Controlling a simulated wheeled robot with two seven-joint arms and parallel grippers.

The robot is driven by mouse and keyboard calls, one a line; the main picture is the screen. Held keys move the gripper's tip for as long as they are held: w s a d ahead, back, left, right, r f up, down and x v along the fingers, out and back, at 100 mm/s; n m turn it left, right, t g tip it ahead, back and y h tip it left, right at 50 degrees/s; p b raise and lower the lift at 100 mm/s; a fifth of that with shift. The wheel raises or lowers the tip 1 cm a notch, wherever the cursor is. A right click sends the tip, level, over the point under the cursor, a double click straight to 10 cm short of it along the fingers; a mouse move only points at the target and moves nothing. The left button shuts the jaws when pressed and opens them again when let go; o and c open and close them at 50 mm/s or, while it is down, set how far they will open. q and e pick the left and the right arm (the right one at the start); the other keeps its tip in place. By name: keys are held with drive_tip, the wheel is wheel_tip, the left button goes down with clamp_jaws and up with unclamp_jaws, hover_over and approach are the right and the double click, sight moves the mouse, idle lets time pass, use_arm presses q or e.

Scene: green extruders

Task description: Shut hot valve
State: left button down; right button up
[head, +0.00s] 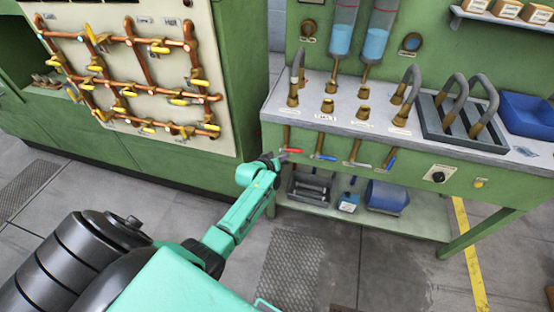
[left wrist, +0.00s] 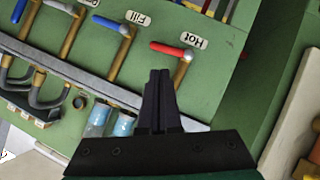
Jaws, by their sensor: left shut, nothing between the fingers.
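The hot valve has a red lever (head: 291,151) on a copper pipe at the front of the green bench. In the left wrist view the red lever (left wrist: 170,48) lies crosswise to its pipe, beside a label reading "Hot" (left wrist: 195,42). My left gripper (head: 281,157) is at the left end of the row of valves, close to the red lever. In the left wrist view its fingers (left wrist: 160,72) are shut and empty, with the tips just short of the lever in the picture. Whether they touch it I cannot tell. My right gripper is not in view.
A blue lever (head: 325,157) labelled "Fill" is beside the hot valve, with more levers further right. The bench top (head: 343,122) carries curved spouts. A lower shelf (head: 410,216) holds bins. A panel of copper pipes (head: 150,75) stands left. Floor in front is open.

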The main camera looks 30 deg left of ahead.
use_arm(q)
drive_tip(key=shift+d+v, duration=0.2)
drive_tip(key=shift+v, duration=0.9)
drive_tip(key=shift+d+v, duration=0.25)
drive_tip(key=shift+v, duration=0.85)
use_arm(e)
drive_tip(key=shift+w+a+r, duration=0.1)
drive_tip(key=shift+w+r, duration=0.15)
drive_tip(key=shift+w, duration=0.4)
